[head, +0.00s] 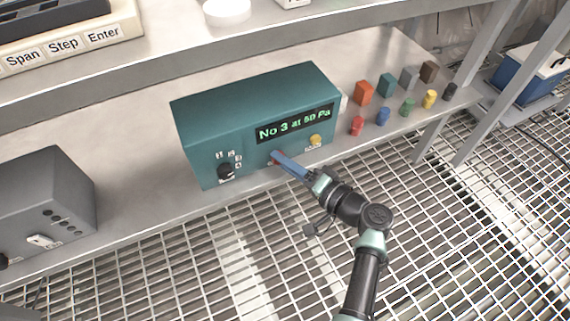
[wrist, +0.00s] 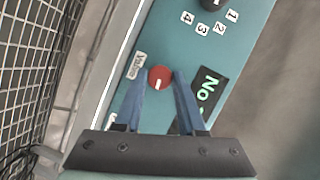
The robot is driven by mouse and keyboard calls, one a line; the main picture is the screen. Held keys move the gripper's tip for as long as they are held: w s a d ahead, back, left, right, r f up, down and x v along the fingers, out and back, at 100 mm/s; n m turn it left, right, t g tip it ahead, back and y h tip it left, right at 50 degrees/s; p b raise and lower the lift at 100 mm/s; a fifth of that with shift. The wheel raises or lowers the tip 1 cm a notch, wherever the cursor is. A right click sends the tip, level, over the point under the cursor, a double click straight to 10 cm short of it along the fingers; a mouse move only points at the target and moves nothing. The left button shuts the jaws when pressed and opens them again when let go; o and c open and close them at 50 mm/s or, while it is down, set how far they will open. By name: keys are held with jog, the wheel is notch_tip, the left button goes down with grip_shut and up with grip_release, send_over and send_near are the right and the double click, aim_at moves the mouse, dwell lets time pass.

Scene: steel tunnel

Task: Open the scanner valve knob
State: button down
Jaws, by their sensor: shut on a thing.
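The scanner (head: 215,125) is a teal box on the lower shelf, with a display reading "No 3 at 50 Pa". Its valve knob (wrist: 159,77) is a red round knob with a white mark, next to a small white label. In the wrist view the mark points towards my gripper's base. My gripper (wrist: 159,80) has its two blue fingers on either side of the red knob, shut on it. In the head view my gripper (head: 277,157) meets the lower front of the scanner and hides most of the red knob (head: 274,162).
A black selector knob (head: 226,171) with numbers is left of the red knob, and a yellow knob (head: 315,140) is to the right. A grey box (head: 45,200) stands at left. Several coloured blocks and pegs (head: 383,116) stand at right. Grating lies in front.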

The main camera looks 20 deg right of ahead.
jog(key=shift+m+t+y, duration=0.3)
jog(key=shift+m, duration=0.4)
jog(key=c, duration=0.5)
grip_release()
jog(key=p+v, duration=0.3)
jog(key=v, duration=1)
jog(key=shift+p, duration=0.3)
